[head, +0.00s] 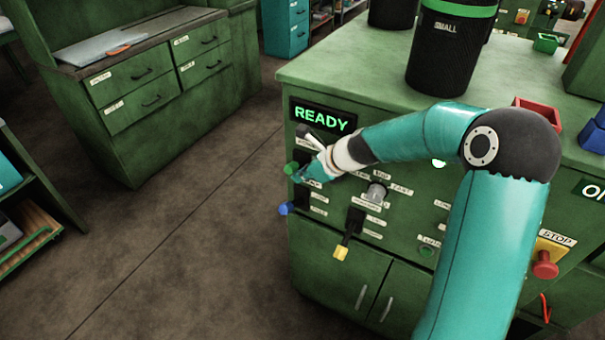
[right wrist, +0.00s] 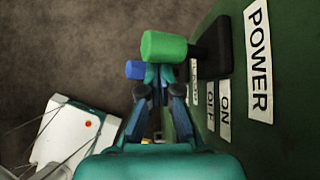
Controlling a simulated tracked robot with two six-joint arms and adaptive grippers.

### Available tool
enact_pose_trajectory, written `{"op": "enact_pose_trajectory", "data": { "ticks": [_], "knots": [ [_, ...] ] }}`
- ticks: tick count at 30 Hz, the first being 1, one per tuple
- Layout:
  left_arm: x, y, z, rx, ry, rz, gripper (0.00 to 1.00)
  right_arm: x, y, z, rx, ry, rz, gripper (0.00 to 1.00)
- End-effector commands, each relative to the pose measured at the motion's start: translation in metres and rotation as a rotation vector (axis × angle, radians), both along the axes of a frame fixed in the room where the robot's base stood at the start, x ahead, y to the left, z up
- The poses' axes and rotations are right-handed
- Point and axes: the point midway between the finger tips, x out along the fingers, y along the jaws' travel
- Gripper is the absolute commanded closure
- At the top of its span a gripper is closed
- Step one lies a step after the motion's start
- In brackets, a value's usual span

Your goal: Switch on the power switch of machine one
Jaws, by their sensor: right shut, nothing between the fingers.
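The power switch (right wrist: 165,47) has a green cylindrical knob on a black mount, beside the POWER label (right wrist: 258,62) and the ON and OFF labels. In the head view its green knob (head: 290,168) stands out from the left of the machine's panel. My right gripper (head: 302,177) is shut and empty, right at the knob. In the right wrist view its fingertips (right wrist: 160,75) are just below the green knob, touching or nearly so. I cannot tell the switch's position. The display (head: 322,117) reads READY in green. My left gripper is not in view.
A blue knob (head: 283,209) sits just below the green one. A yellow-ended lever (head: 341,253), a grey dial (head: 377,192) and a red stop button (head: 545,265) are on the same green cabinet. Black bins stand on top. Floor to the left is clear.

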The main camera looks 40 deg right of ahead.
Motion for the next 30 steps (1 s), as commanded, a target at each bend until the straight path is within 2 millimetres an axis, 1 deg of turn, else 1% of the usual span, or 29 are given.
{"op": "enact_pose_trajectory", "data": {
  "ticks": [1, 5, 8, 11, 15, 21, 25, 30],
  "knots": [
    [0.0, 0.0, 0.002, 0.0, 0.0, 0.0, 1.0, 0.006, -0.002, 0.013, -0.007, -0.026, -0.004, 1.0],
    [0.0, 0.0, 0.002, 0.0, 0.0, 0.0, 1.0, 0.003, -0.002, 0.017, -0.007, -0.027, -0.004, 1.0],
    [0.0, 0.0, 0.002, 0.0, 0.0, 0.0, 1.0, -0.003, -0.005, 0.024, -0.005, -0.026, -0.004, 1.0],
    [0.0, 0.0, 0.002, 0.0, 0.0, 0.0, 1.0, -0.014, -0.008, 0.034, -0.005, -0.024, -0.005, 1.0],
    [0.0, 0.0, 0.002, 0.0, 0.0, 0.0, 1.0, -0.034, -0.015, 0.05, -0.005, -0.016, -0.005, 1.0],
    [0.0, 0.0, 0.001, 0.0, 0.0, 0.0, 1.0, -0.06, -0.023, 0.073, -0.002, -0.007, -0.004, 1.0],
    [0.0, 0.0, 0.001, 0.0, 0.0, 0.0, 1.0, -0.071, -0.026, 0.081, 0.001, -0.002, -0.002, 1.0],
    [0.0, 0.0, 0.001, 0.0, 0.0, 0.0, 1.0, -0.075, -0.027, 0.085, 0.002, 0.001, -0.001, 1.0]
  ]
}}
